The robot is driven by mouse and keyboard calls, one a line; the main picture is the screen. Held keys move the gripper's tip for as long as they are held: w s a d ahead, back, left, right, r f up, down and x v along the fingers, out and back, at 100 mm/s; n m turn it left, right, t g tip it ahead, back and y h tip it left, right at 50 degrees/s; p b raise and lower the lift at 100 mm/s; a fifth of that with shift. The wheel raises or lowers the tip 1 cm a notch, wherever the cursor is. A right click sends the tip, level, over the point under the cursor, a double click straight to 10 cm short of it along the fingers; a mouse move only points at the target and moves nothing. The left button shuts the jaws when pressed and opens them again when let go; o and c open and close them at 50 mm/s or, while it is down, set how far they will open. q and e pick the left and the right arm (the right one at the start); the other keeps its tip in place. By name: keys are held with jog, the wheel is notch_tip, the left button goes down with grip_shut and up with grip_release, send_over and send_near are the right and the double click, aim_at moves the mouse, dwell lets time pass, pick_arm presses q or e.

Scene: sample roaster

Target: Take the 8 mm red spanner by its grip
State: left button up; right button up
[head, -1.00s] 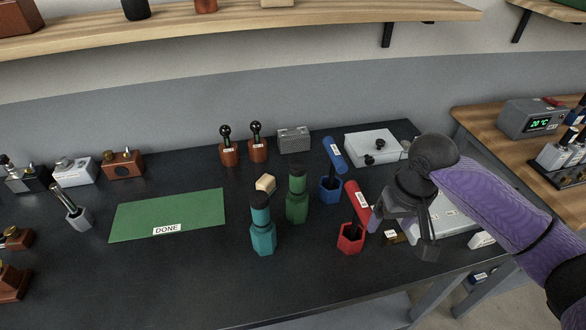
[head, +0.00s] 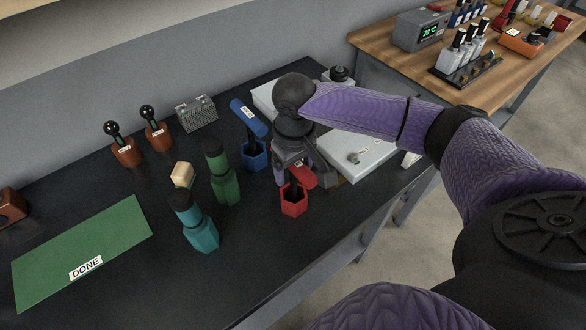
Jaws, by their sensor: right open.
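The red spanner (head: 303,177) stands tilted in a red six-sided holder (head: 293,202) near the front edge of the dark bench. Its red grip sticks out above the holder, and part of it is hidden by my gripper. My right gripper (head: 297,171) is open and points down at the red grip. Its fingers are close around or beside the grip; I cannot tell whether they touch it. Any size marking on the spanner is not readable. My left gripper is not in view.
A blue-handled tool (head: 248,118) in a blue holder (head: 254,156) stands close behind. A green tool (head: 220,178) and a teal one (head: 201,228) stand to the left. A white flat box (head: 356,152) lies right of the gripper. A green DONE mat (head: 85,245) is far left.

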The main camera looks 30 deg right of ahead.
jog(key=shift+r, duration=0.1)
grip_shut()
dwell(1.2)
